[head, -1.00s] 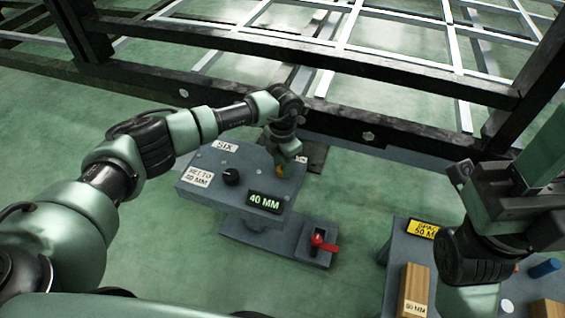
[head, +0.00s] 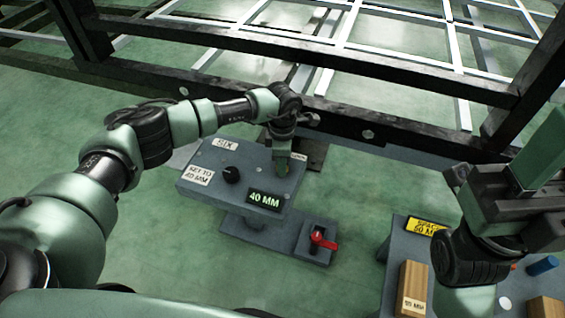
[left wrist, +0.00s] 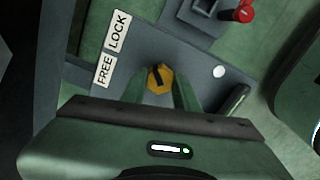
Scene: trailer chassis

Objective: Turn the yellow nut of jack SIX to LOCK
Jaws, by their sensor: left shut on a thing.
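The jack SIX unit (head: 215,187) is a grey block with a "SIX" label, a black knob (head: 231,174) and a display (head: 264,200) reading 40 MM. In the left wrist view its yellow hexagonal nut (left wrist: 167,75) carries a dark bar and sits between the two green fingers of my left gripper (left wrist: 160,88), which is shut on it. A plate with FREE (left wrist: 104,71) and LOCK (left wrist: 118,33) lies beside the nut. In the head view my left gripper (head: 285,170) points down on the block's far right part and largely hides the nut. My right gripper's fingertips are not clear.
A red lever (head: 322,240) stands on a grey box in front of the jack. At right, a grey bench (head: 388,290) holds wooden blocks (head: 413,289), a yellow spacer label and a blue peg (head: 543,265). Dark chassis beams (head: 300,60) run behind the jack.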

